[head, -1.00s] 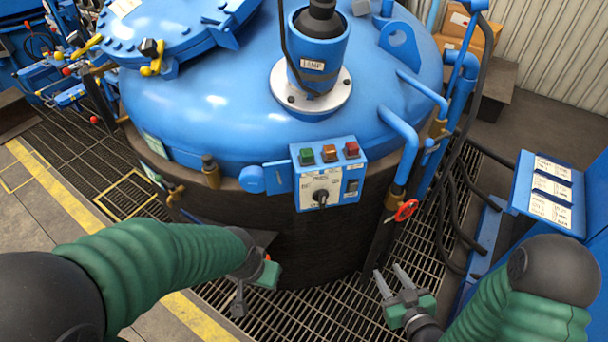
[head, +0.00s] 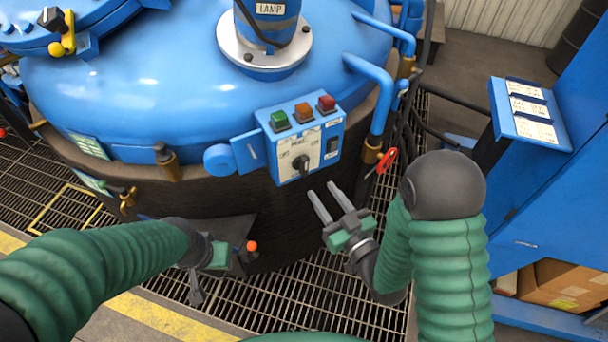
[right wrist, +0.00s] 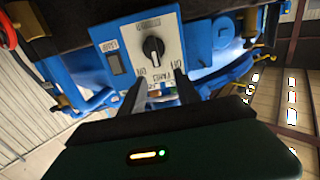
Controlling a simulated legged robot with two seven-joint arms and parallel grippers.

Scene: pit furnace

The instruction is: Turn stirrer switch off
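The stirrer control box (head: 302,140) is blue with a pale plate and is fixed to the front of the blue furnace lid. Its black rotary knob (head: 301,164) sits low on the plate and also shows in the right wrist view (right wrist: 153,48). A black rocker switch (head: 332,145) is on its right part. Green, orange and red buttons line its top. My right gripper (head: 325,203) is open and empty, just below the box and apart from it. My left gripper (head: 205,278) hangs low at the left; its fingers are too unclear to judge.
A red-handled valve (head: 385,161) and blue pipes stand right of the box. A lever with an orange knob (head: 252,246) is below the box, near my left gripper. A blue cabinet with a label panel (head: 530,112) is at the right. Grating covers the floor.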

